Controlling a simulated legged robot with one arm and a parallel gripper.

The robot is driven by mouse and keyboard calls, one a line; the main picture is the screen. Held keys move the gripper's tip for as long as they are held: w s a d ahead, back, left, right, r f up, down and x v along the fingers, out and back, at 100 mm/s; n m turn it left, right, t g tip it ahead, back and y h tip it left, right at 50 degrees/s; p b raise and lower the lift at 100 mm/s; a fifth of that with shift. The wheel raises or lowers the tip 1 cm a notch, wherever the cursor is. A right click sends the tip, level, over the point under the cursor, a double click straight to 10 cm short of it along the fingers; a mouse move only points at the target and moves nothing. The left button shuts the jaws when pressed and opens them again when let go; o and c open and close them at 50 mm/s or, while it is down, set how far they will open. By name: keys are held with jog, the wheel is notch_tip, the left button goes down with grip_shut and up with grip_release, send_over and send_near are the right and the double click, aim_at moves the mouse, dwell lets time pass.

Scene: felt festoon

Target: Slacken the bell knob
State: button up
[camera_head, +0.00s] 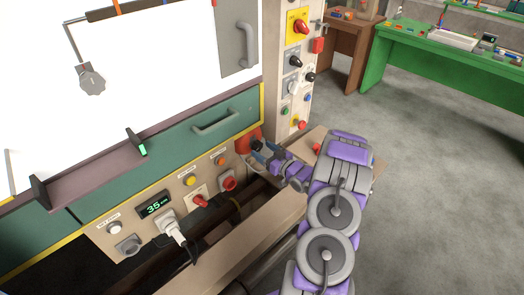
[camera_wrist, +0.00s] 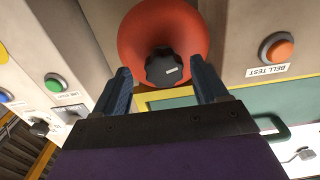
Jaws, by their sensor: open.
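The bell knob (camera_wrist: 164,67) is a black lobed knob with a small pale label, on the front of a round red bell (camera_wrist: 150,27) in the wrist view. In the head view the red bell (camera_head: 246,141) sits at the right end of the control panel, and the knob cannot be made out there. My gripper (camera_wrist: 160,66) is open, one blue finger to each side of the knob. Visible gaps separate fingers and knob in the picture; depth and contact cannot be told. In the head view my gripper (camera_head: 265,153) reaches the bell from the right.
An orange bell test button (camera_wrist: 277,47) lies close beside the bell. A green button (camera_wrist: 56,82) is on the other side. The sloping panel (camera_head: 150,222) carries several buttons, switches and a plug. A wooden ledge (camera_head: 255,228) runs below my arm.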

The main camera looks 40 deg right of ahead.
jog(key=shift+w+a+r, duration=0.15)
jog(key=shift+w+a, duration=0.2)
jog(key=shift+w, duration=0.45)
jog(key=shift+d, duration=0.2)
jog(key=shift+d, duration=0.1)
jog(key=c, duration=0.3)
jog(key=shift+a, duration=0.2)
jog(key=c, duration=0.8)
jog(key=shift+o, duration=0.2)
jog(key=shift+r+p, duration=0.1)
jog(key=shift+p, duration=0.25)
